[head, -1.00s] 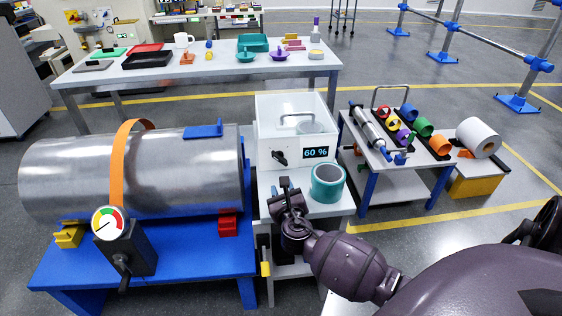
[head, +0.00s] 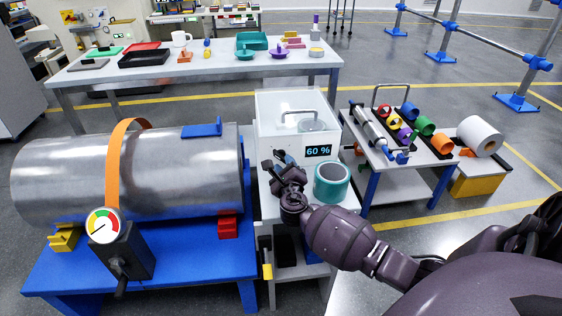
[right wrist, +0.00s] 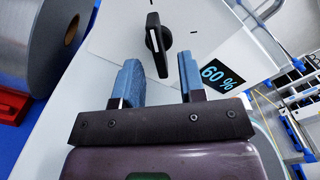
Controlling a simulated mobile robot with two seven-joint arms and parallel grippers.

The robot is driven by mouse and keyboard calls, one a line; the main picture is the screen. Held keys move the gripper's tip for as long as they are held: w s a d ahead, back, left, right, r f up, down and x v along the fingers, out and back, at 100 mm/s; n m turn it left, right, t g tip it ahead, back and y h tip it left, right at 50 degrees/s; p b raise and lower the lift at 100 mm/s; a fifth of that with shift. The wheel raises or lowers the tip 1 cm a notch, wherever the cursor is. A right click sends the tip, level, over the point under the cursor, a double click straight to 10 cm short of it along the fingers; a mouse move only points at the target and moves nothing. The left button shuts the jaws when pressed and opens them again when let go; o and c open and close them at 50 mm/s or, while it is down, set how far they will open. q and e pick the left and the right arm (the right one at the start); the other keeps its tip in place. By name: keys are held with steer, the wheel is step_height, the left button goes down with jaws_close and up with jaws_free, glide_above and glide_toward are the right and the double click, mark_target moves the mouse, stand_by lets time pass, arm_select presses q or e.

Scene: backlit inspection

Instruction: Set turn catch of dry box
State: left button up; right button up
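The dry box (head: 290,113) is a white box with a handle on top and a display reading 60 %, standing on a small white-topped stand. Its turn catch (right wrist: 157,42) is a black knob with a long bar on the front face. In the right wrist view the bar stands nearly upright, its lower end between the fingers in the picture. My right gripper (head: 276,160) is in front of the catch and hides it in the head view. It is open and empty; its blue fingers (right wrist: 160,72) stand apart, and I cannot tell whether they touch the catch. My left gripper is not in view.
A teal cup-like container (head: 332,182) stands right of my right gripper on the stand. A large metal cylinder (head: 75,175) with a gauge lies on a blue bench at left. A cart (head: 425,180) with coloured rings stands at right. A long table (head: 215,67) is behind.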

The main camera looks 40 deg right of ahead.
mark_target(284, 162)
steer(key=shift+x, duration=1.05)
steer(key=shift+w+d+b, duration=0.3)
steer(key=shift+w, duration=0.1)
jaws_close()
